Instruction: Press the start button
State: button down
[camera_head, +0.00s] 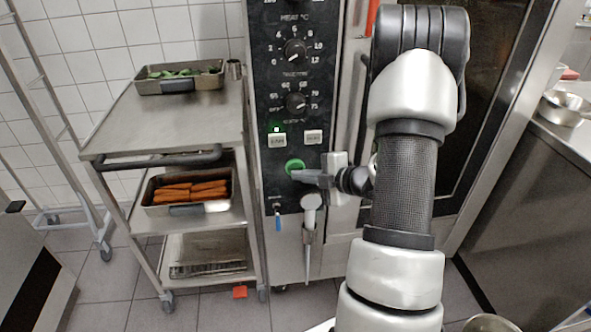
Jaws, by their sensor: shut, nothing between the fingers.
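A green round button (294,167) sits on the black control panel (268,100) of a tall oven, below two dials. Above it are two small pale square switches, the left one (277,140) with a green light glowing over it. My gripper (296,175) is shut and empty, pointing left, with its tip at the lower edge of the green button. I cannot tell whether the tip touches the button. Button labels are too small to read surely.
A steel trolley (180,128) with pans of food stands left of the oven. A hand shower (310,203) hangs below my gripper. The oven's dark door is behind my arm at the right. A steel counter (570,140) with bowls stands at far right.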

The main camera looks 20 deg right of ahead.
jog(key=shift+w+d, duration=0.1)
jog(key=shift+w, duration=0.3)
dwell(0.3)
jog(key=shift+s, duration=0.1)
jog(key=shift+s+a, duration=0.2)
jog(key=shift+s, duration=0.5)
jog(key=shift+s+a+b, duration=0.2)
jog(key=shift+s+a, duration=0.05)
jog(key=shift+s, duration=0.55)
jog(key=shift+s+a+b, duration=0.2)
jog(key=shift+s+b, duration=0.05)
jog(key=shift+s, duration=0.55)
jog(key=shift+s+a+b, duration=0.2)
jog(key=shift+s+a, duration=0.05)
jog(key=shift+s, duration=0.55)
